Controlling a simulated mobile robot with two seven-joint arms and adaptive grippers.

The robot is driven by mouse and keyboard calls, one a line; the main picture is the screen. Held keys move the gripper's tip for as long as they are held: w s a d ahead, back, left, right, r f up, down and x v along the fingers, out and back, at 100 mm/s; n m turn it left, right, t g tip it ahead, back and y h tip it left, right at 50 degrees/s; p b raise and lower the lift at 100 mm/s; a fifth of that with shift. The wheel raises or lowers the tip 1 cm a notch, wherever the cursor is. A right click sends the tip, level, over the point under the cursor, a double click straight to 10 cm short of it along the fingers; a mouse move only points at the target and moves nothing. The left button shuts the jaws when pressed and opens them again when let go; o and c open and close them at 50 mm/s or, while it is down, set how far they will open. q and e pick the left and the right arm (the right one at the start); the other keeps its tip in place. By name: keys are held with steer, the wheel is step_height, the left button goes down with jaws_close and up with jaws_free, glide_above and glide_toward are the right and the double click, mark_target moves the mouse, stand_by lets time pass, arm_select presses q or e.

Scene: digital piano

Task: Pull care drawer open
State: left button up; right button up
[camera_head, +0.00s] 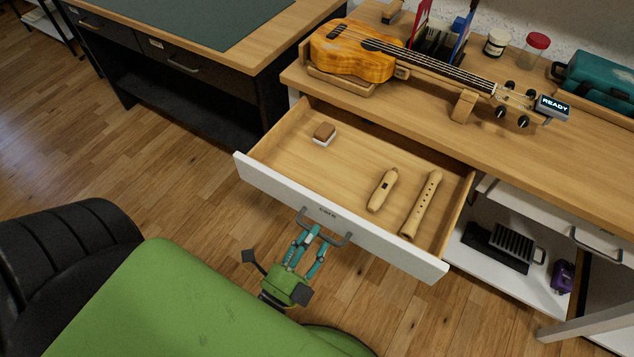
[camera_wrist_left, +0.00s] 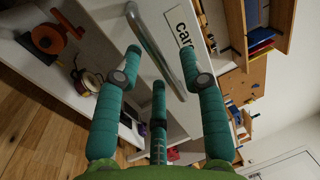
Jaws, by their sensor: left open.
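The care drawer (camera_head: 330,222) is pulled out from the wooden bench, with its white front toward me. A grey bar handle (camera_head: 325,230) is on the front; the handle also shows in the left wrist view (camera_wrist_left: 155,48), beside a label reading "care". Inside lie a small brown-and-white block (camera_head: 324,133) and two light wooden recorder pieces, a short one (camera_head: 382,190) and a long one (camera_head: 422,204). My left gripper (camera_head: 308,243), with teal fingers, is open at the handle. In the wrist view the bar lies between the spread fingers; contact is unclear. My right gripper is not in view.
A ukulele (camera_head: 355,52) rests on a stand on the bench top (camera_head: 560,135). Jars and a teal case (camera_head: 597,80) stand behind it. A dark-topped workbench (camera_head: 180,30) is at the left. Open shelves (camera_head: 490,270) are right of the drawer. Wood floor (camera_head: 160,180) is clear in front.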

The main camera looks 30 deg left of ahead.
arm_select(q)
steer(key=s+f, duration=0.2)
steer(key=s, duration=0.8)
steer(key=shift+a, duration=0.15)
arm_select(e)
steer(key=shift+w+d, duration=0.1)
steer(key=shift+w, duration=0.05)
arm_select(q)
step_height(320, 180, down, 30)
steer(key=n+g, duration=1.3)
steer(key=s+a+f+n+g, duration=0.2)
steer(key=a+f+n+g, duration=0.1)
steer(key=a+f, duration=0.2)
steer(key=s+r+g+p, duration=0.3)
steer(key=s+r+p, duration=0.7)
steer(key=s+p, duration=0.2)
steer(key=shift+s+r+y, duration=0.15)
steer(key=shift+y, duration=0.25)
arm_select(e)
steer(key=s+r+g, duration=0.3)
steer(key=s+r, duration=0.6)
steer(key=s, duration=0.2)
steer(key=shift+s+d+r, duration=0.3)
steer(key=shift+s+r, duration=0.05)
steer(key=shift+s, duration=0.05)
